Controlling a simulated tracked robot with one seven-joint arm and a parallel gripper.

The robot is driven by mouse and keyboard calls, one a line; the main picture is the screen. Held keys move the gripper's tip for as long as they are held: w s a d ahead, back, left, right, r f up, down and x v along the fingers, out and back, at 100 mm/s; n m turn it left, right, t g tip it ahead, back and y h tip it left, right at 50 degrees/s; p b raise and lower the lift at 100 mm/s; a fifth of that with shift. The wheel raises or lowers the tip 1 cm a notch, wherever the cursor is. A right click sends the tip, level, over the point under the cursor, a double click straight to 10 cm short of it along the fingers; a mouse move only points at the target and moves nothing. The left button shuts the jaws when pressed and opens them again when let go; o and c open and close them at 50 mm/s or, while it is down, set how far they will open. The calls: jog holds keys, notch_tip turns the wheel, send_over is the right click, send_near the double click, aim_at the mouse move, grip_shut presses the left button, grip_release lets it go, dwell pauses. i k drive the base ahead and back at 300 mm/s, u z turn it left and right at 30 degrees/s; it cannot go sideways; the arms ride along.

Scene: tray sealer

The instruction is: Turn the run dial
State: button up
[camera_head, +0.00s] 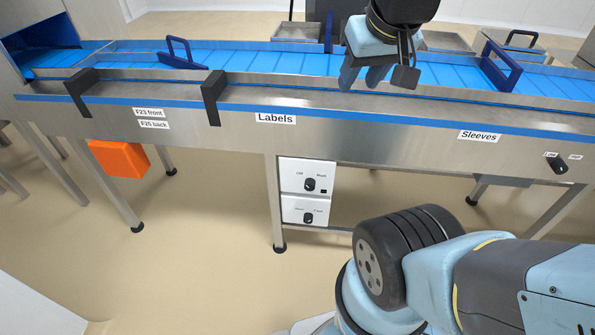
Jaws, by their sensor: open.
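Three black dials are in view, and their labels are too small to read surely. One dial (310,184) is on the upper white box under the conveyor, and another dial (308,217) is on the lower white box. A third dial (559,165) is on the steel front at the far right, with small labels on both sides. I cannot tell which is the run dial. My gripper (376,80) is open, pointing down over the conveyor's front edge, above and apart from all three dials. It seems to hold nothing.
The blue conveyor belt (295,64) runs across the back, with blue upright handles (500,67) and black brackets (212,97) along it. An orange box (118,158) hangs below at left. Steel legs (273,200) stand near the white boxes. The floor in front at left is clear.

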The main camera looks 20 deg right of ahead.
aim_at(310, 184)
jog(key=u, duration=0.7)
jog(key=k, duration=1.4)
jog(key=z, duration=0.85)
jog(key=i, duration=1.05)
jog(key=u, duration=0.05)
